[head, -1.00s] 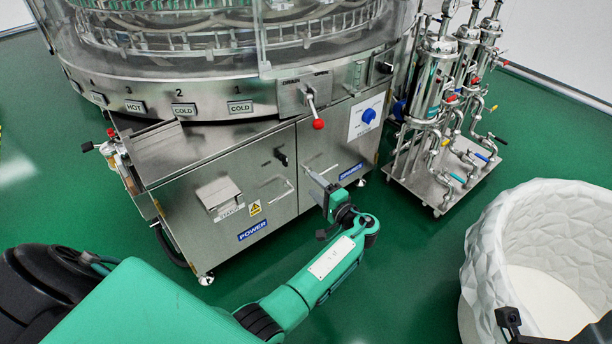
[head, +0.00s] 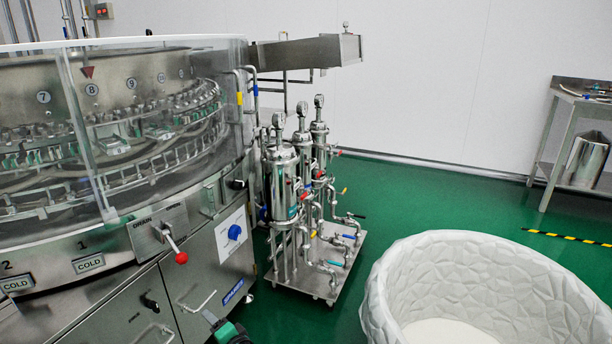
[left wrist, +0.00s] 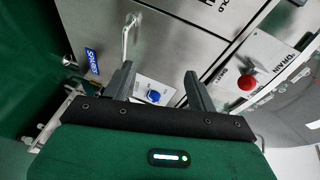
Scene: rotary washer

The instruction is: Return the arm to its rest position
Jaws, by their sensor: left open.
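My left arm with its gripper (head: 212,320) shows only as a small green and black piece at the bottom edge of the head view, in front of the washer's lower cabinet. In the left wrist view the left gripper (left wrist: 160,84) has its two dark fingers wide apart, with nothing between them. The steel rotary washer (head: 205,205) fills the left of the head view. Its cabinet front (left wrist: 165,40), blue knob (left wrist: 153,96) and red-knobbed drain lever (left wrist: 247,82) show beyond the fingers. The rest of the arm is hidden below the head view. My right gripper is not in view.
A wheeled cart of steel filters and valves (head: 305,280) stands right of the washer. A large white faceted tub (head: 400,270) stands at the lower right. A steel side table (head: 555,145) is at the far right. Green floor (head: 420,190) is open between them.

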